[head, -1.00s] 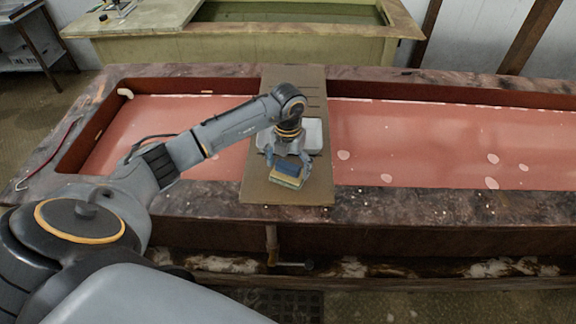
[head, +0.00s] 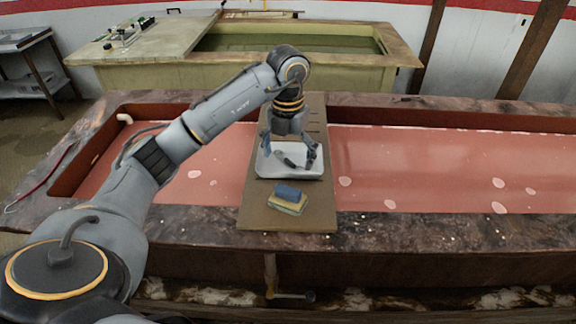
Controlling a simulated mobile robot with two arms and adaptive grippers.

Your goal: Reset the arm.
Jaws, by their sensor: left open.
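My left gripper (head: 296,158) is open and empty. It hangs above the white tray-like object on the brown board, with its fingers spread. A blue block (head: 287,192) lies on top of a yellow-tan block (head: 288,204) near the front end of the board, apart from the gripper. My right gripper is not in view.
The brown board (head: 255,213) lies across the long trough (head: 420,160) with a reddish floor. The white tray-like object (head: 268,165) sits on the board behind the blocks. A clamp (head: 271,275) hangs at the front edge. A second basin (head: 225,70) stands behind.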

